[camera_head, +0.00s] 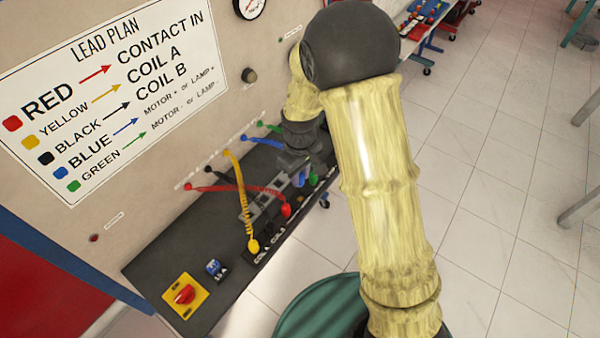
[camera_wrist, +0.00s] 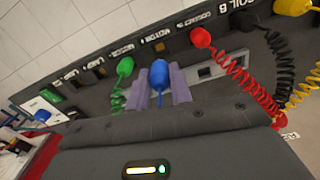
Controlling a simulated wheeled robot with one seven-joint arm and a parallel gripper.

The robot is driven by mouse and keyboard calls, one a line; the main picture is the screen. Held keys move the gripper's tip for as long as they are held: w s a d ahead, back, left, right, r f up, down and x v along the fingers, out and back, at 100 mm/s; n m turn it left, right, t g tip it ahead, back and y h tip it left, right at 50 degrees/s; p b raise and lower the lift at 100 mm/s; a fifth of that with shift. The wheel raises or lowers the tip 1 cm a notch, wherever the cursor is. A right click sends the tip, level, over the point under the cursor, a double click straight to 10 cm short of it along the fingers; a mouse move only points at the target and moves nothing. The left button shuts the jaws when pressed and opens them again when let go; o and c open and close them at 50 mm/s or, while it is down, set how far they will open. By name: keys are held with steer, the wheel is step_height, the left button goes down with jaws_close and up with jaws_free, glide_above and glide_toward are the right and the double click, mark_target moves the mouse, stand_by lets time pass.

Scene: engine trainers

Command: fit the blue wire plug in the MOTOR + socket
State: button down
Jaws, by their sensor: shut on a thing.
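My gripper (camera_wrist: 160,85) is shut on the blue plug (camera_wrist: 159,74), with one purple finger on each side of it. The plug's far end points toward the small dark MOTOR + socket (camera_wrist: 159,47) under its label. The blue wire (camera_head: 262,161) runs from the upright board to the plug.
A green plug (camera_wrist: 125,67) stands close left of my gripper at MOTOR -. A red plug (camera_wrist: 201,38) stands to the right at CONTACT IN, with black (camera_wrist: 258,8) and yellow (camera_wrist: 292,6) plugs beyond. Coiled red wire (camera_wrist: 250,85) hangs nearby. The upright board (camera_head: 100,90) carries the lead plan.

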steer(key=shift+f+b, duration=1.7)
steer(key=shift+f, duration=0.75)
steer(key=shift+f+b, duration=0.45)
steer(key=shift+f, duration=0.45)
steer(key=c, duration=1.5)
jaws_free()
steer(key=shift+r+p, duration=2.25)
steer(key=shift+r, duration=0.55)
steer(key=shift+r+p, duration=0.65)
steer(key=shift+r, duration=0.1)
